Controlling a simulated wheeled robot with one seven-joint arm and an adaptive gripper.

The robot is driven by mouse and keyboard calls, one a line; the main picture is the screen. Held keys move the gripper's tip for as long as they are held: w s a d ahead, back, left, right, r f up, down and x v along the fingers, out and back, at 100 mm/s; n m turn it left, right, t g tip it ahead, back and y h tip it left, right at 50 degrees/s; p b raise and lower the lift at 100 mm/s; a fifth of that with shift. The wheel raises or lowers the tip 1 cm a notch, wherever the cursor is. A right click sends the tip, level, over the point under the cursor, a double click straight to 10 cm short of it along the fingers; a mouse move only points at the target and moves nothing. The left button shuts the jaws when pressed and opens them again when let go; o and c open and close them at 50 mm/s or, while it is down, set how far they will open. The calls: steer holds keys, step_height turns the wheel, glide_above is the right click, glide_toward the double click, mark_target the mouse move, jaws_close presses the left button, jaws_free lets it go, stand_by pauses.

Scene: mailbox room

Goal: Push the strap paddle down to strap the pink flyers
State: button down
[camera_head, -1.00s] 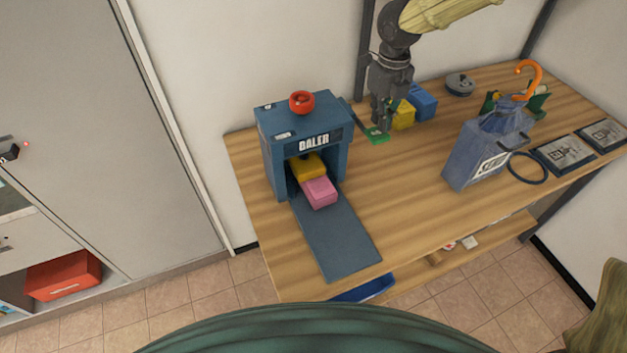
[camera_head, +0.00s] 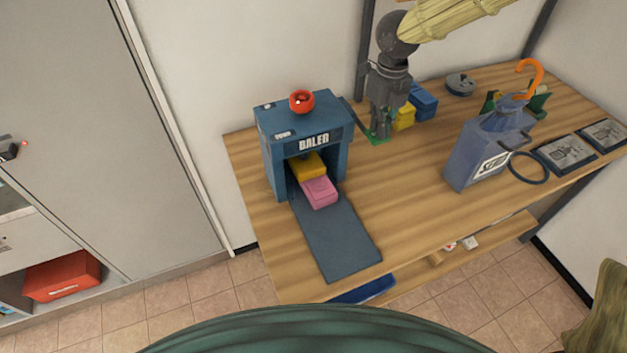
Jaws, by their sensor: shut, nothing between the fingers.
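The blue baler (camera_head: 306,143) stands at the left end of the table. The pink flyers (camera_head: 320,192) lie as a block at the front of its opening, with a yellow block (camera_head: 308,167) behind them. The strap paddle (camera_head: 378,141) is a green plate on a dark arm at the baler's right side. My gripper (camera_head: 380,134) is shut and empty, pointing down at the paddle, and hides part of it. The fingertips look at or just above the green plate; I cannot tell whether they touch.
A yellow block (camera_head: 404,117) and a blue block (camera_head: 424,102) sit just right of my gripper. A blue-grey bag (camera_head: 477,155), an orange hook (camera_head: 533,80) and dark panels (camera_head: 566,154) stand farther right. The wooden tabletop (camera_head: 405,190) is clear in front.

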steer(key=shift+f, duration=1.4)
stand_by(0.4)
steer(key=shift+w+f, duration=0.1)
steer(key=shift+f, duration=0.3)
stand_by(0.5)
step_height(320, 180, up, 11)
steer(key=p, duration=1)
